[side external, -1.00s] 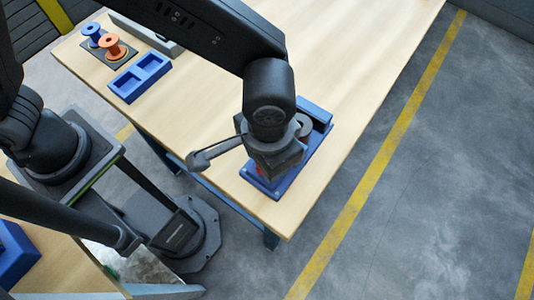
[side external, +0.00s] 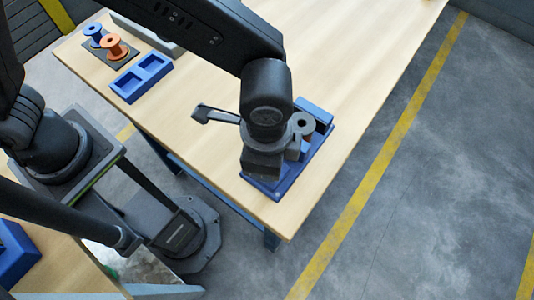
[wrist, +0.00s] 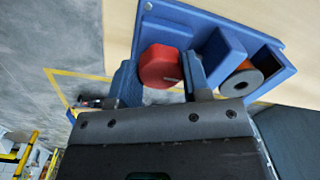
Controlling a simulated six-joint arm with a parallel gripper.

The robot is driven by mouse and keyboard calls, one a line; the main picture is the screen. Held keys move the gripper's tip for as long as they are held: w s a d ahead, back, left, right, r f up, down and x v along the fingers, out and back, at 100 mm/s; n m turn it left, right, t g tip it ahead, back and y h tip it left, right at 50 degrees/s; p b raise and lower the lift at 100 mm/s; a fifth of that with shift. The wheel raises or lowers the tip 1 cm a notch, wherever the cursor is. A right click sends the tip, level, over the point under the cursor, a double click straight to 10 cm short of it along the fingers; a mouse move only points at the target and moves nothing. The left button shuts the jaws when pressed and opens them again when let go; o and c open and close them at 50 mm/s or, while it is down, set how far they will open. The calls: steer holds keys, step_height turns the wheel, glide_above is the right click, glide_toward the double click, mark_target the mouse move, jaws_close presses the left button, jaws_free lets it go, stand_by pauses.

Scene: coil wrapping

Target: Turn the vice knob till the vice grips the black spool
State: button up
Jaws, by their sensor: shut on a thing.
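The blue vice (side external: 293,178) stands at the table's front corner; it also shows in the wrist view (wrist: 222,48). Its red knob (wrist: 160,67) sits between the two fingers of my gripper (wrist: 161,78) in the wrist view. My gripper is shut on the knob. In the side view my wrist covers the knob and my fingertips. The black spool (wrist: 242,82), with a copper-coloured winding beneath its flange, sits upright in the vice beside the blue block; it also shows in the side view (side external: 303,124). I cannot tell whether the vice jaw touches it.
A blue spool (side external: 95,34) and an orange spool (side external: 114,46) stand on a dark plate at the table's far left. A blue two-pocket tray (side external: 141,78) lies near them. The wooden table (side external: 365,60) is clear behind the vice. Its edge is close to the vice.

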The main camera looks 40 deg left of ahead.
steer(key=shift+r+m, duration=0.1)
steer(key=shift+m, duration=0.2)
steer(key=o, duration=0.9)
step_height(320, 180, up, 14)
steer(key=shift+s+d+f, duration=0.1)
steer(key=shift+s+f, duration=0.05)
stand_by(0.5)
